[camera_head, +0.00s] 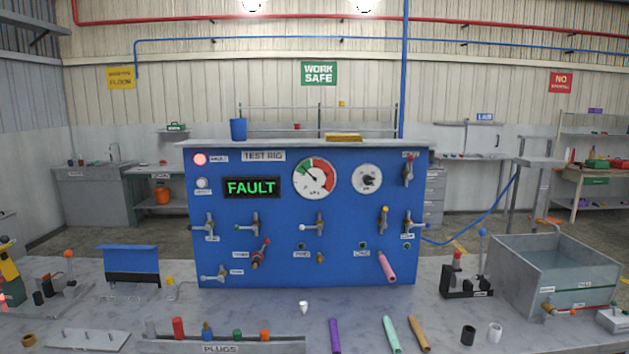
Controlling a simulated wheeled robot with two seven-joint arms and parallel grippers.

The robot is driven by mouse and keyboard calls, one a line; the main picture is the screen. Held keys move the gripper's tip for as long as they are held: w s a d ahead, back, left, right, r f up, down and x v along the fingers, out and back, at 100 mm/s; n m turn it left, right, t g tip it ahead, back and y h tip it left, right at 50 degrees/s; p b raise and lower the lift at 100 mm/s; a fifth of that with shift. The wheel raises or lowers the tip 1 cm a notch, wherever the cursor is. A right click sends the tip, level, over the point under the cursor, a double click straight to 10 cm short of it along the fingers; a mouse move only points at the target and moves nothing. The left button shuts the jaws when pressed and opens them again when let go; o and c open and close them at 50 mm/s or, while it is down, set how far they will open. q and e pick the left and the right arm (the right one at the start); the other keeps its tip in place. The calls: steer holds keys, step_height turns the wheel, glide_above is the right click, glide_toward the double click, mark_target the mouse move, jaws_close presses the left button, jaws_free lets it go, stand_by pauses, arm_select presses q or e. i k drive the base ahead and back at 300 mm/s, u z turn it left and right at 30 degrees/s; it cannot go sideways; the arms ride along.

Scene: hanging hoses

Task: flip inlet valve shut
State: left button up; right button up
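The blue test rig panel (290,270) stands upright at the back of the bench. It carries several small valves: one at the left (209,225), one beside it (254,224), a middle one (318,224), a right one (410,224), a lower-left one (214,275) and a top-right one (409,168). A yellow-tipped valve (384,220) and a red-tipped fitting (260,254) also show. The labels are too small to read, so I cannot tell which is the inlet valve. The display (252,187) reads FAULT, and a red lamp (200,159) is lit. Neither gripper is in view.
A pink hose (387,267) hangs from the panel's lower right. Purple (335,336), mint (391,334) and orange (419,333) tubes lie in front. A plugs rack (290,346) is front left; a water tank (510,275) stands right. The bench centre is mostly clear.

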mark_target(410, 176)
steer(key=k, duration=0.65)
steer(key=z, duration=0.6)
steer(key=i, duration=0.7)
steer(key=z, duration=0.4)
steer(key=i, duration=0.9)
steer(key=u, duration=0.95)
steer(key=i, duration=0.45)
steer(key=u, duration=0.5)
